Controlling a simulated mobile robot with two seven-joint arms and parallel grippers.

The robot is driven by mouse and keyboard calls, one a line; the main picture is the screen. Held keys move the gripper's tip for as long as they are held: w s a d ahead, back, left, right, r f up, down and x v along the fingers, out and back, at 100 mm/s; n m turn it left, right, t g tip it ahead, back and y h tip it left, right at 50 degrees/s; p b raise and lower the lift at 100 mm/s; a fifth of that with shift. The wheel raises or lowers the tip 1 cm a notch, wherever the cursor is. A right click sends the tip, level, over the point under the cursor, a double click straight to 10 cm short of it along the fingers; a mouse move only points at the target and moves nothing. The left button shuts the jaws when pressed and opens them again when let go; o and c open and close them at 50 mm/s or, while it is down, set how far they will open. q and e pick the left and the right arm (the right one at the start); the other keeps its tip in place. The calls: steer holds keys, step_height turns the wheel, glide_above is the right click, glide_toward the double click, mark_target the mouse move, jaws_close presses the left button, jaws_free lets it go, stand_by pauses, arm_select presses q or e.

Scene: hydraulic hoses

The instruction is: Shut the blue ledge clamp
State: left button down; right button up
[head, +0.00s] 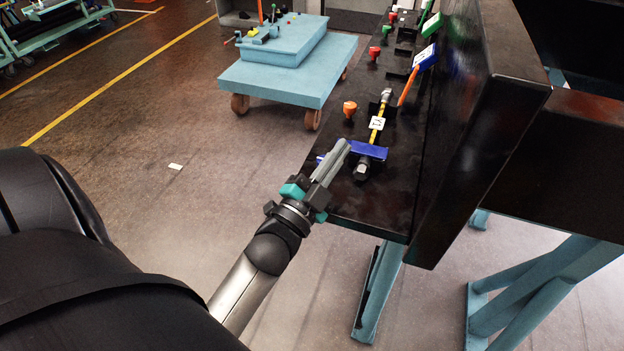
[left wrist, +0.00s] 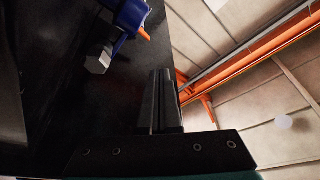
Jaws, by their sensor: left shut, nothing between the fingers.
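The blue ledge clamp (head: 366,150) is on the black ledge near its front end, across a hose (head: 377,132) with a yellow band and a white tag. A hex metal end (head: 361,171) sticks out in front of it. In the left wrist view, part of a blue body (left wrist: 128,14) with an orange tip and the hex end (left wrist: 98,60) show at the upper left. My left gripper (head: 343,148) is shut and empty, its fingertips just left of the clamp and partly covering its left side. I cannot tell whether they touch. My right gripper is out of view.
The black ledge (head: 390,205) carries an orange knob (head: 349,109) and red knobs further back. A black upright panel (head: 470,120) bounds it on the right, with a blue-and-white block (head: 425,57) and an orange lever (head: 408,87).

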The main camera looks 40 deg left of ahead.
arm_select(q)
steer(key=v, duration=0.9)
steer(key=shift+b, duration=0.4)
